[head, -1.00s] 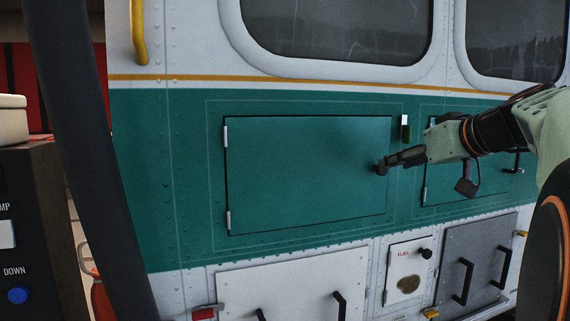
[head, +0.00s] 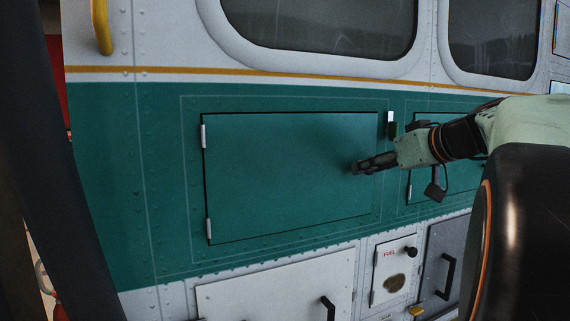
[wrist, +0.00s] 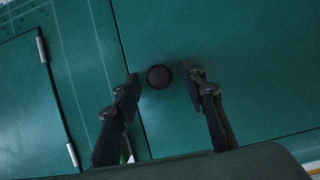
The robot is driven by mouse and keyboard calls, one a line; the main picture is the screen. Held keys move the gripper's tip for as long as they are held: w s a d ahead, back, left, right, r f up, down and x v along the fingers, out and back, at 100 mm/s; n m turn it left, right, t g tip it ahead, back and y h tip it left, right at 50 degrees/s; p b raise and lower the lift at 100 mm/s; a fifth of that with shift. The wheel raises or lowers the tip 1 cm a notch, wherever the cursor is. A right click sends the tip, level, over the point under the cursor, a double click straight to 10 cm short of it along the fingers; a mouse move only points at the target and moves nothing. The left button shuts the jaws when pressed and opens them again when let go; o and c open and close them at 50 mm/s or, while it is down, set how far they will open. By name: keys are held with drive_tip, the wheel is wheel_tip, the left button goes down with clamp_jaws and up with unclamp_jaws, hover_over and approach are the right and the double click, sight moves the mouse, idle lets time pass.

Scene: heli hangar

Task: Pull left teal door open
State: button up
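The left teal door (head: 270,185) is a wide flat panel in the vehicle's green side, hinged on its left edge and shut flush. My gripper (head: 364,166) is in front of its right part, near the free edge. In the wrist view, the open fingers (wrist: 162,80) stand on either side of a dark round knob (wrist: 159,76) on the door. Gaps show between the knob and both fingertips; contact is not visible. In the head view the knob is hard to tell from the dark fingertips.
The right teal door (head: 418,185), partly hidden by my arm, is close by; its hinges show in the wrist view (wrist: 40,50). A yellow grab rail (head: 101,25) is at upper left.

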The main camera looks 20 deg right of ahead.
clamp_jaws()
drive_tip(key=shift+s, duration=0.15)
idle(0.4)
